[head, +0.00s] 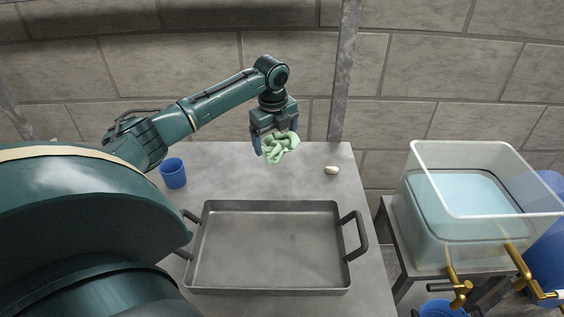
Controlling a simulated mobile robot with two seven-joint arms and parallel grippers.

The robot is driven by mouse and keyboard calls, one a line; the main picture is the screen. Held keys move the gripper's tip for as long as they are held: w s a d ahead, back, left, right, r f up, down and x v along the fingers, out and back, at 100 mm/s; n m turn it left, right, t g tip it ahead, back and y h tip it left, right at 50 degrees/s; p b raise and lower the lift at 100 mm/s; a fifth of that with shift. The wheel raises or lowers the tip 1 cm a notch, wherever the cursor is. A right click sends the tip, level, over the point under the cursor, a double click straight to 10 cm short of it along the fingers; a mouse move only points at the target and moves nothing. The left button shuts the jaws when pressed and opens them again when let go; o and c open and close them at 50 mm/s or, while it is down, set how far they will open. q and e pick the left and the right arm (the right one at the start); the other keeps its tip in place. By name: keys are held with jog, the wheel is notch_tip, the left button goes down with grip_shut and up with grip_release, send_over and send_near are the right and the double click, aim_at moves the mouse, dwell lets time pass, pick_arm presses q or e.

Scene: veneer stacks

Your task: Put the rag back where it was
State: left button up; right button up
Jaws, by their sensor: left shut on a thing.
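A crumpled light green rag (281,148) is in the head view, above the far part of the grey table. My left gripper (275,142) points down and is shut on the rag, with fingers on both sides of it. I cannot tell whether the rag's lower edge touches the table. My right gripper is not in view.
A grey metal tray (268,285) with two side handles lies empty on the table (220,160). A blue cup (173,173) stands at the left, and a small pale object (331,170) lies right of the rag. A clear tub of water (425,225) stands on a stand at the right.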

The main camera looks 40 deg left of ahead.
aim_at(274, 141)
pick_arm(q)
notch_tip(274, 141, down, 8)
jog(key=shift+s+r, duration=0.1)
jog(key=shift+r, duration=0.05)
dwell(0.4)
jog(key=o, duration=0.6)
jog(key=r, duration=0.4)
jog(key=s+r, duration=0.1)
jog(key=r, duration=0.7)
jog(key=shift+s+d, duration=0.3)
jog(key=shift+d, duration=0.1)
